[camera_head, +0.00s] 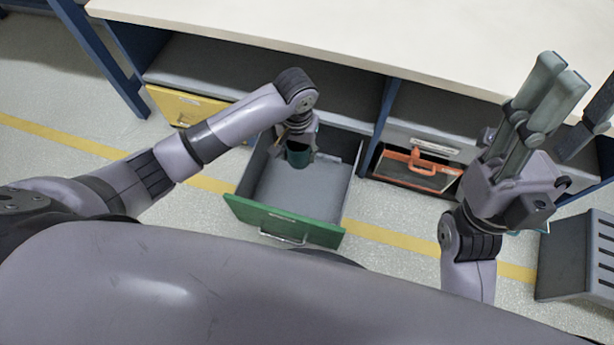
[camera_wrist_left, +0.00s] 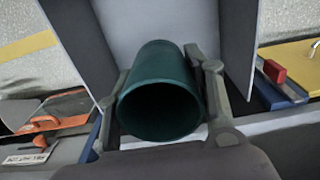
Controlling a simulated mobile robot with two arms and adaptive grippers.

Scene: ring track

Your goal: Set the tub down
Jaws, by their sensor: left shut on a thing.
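The dark green tub (camera_head: 298,158) is in my left gripper (camera_head: 296,150), over the back part of the open drawer (camera_head: 285,229) with the green front. In the left wrist view the tub (camera_wrist_left: 160,105) has its round, dark mouth towards the camera, and the fingers of the left gripper (camera_wrist_left: 163,100) press on both sides. The grey drawer floor (camera_wrist_left: 135,18) shows behind it. I cannot tell whether the tub's bottom touches that floor. My right gripper (camera_head: 570,110) is raised at the right, its fingers spread apart and empty.
A pale worktop (camera_head: 330,30) overhangs the drawers. A yellow-fronted drawer (camera_head: 185,107) is to the left, an orange-handled one (camera_head: 418,165) to the right. A grey slotted box (camera_head: 575,255) stands on the floor at right. The drawer's front half is bare.

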